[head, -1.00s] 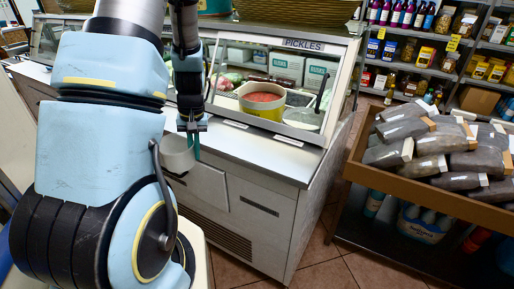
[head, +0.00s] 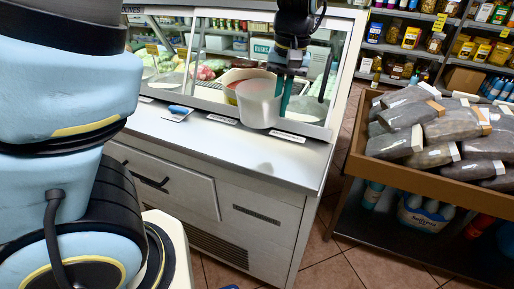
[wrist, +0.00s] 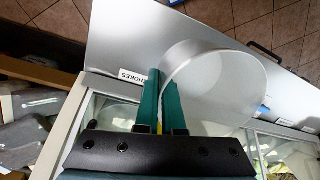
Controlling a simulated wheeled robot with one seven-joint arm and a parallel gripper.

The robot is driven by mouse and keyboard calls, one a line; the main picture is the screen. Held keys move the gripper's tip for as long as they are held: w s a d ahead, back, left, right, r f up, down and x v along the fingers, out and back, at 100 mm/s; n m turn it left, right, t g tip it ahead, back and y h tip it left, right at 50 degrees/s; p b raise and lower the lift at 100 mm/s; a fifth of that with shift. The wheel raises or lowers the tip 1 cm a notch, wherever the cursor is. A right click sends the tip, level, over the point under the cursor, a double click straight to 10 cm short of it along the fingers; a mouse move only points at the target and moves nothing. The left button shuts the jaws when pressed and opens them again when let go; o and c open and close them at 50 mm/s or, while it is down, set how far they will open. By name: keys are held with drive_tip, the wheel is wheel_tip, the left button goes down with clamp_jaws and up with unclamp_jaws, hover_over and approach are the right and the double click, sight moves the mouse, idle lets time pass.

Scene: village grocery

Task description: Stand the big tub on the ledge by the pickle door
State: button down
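The big tub (head: 258,104) is a plain whitish-grey round tub. My gripper (head: 287,92) is shut on its wall at the right side in the head view. In the wrist view the tub (wrist: 222,88) hangs beside the two green fingers (wrist: 160,104), with its near wall between them. The tub is roughly upright over the metal ledge (head: 225,150), in front of the right-hand glass door (head: 318,90). I cannot tell whether its base touches the ledge. The pickle sign is not readable now; the arm covers that area.
Label cards (head: 222,119) lie along the ledge, and a blue-and-white item (head: 178,113) lies on it to the left. The ledge front is clear. A wooden bin of bagged goods (head: 430,180) stands right of the counter, across a tiled gap. Stocked shelves are behind.

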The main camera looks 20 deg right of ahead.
sight(276, 149)
drive_tip(key=n, duration=0.1)
drive_tip(key=w+n, duration=0.1)
drive_tip(key=n, duration=0.1)
drive_tip(key=shift+w+d+b, duration=0.15)
drive_tip(key=shift+d+b, duration=0.15)
drive_tip(key=shift+b, duration=0.1)
drive_tip(key=shift+f, duration=0.3)
wheel_tip(276, 149, down, 9)
drive_tip(key=shift+f+p, duration=0.2)
drive_tip(key=shift+p, duration=0.4)
drive_tip(key=shift+f, duration=0.15)
drive_tip(key=c, duration=1)
unclamp_jaws()
drive_tip(key=shift+c, duration=0.2)
